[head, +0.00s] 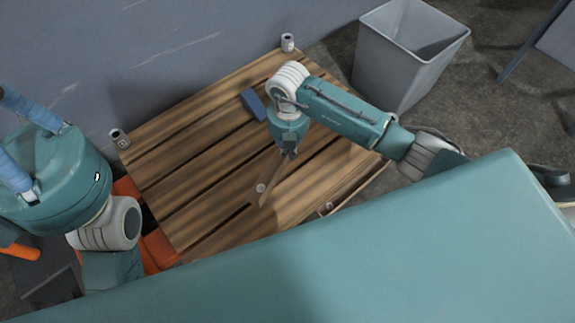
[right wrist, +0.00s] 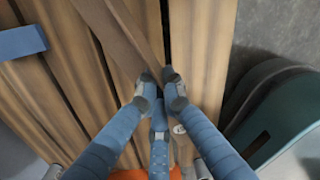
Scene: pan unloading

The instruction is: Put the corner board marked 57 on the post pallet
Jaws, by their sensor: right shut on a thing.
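The wooden post pallet (head: 190,150) has brown slats with dark gaps and small pale-topped posts (head: 288,42) at its edges. My right gripper (head: 290,152) is shut on a narrow brown corner board (head: 271,180), which hangs at a slant over the slats. I cannot tell whether its lower end touches them. In the right wrist view the fingertips (right wrist: 161,88) close at one end of the board (right wrist: 122,32). No number is legible on it. A small pale round spot shows beside the board in the head view.
A blue block (head: 254,103) lies on the pallet near its far side. A grey bin (head: 405,55) stands behind to the right. A grey wall (head: 130,60) runs along the back left. An orange and black thing (head: 155,240) is at the left front edge.

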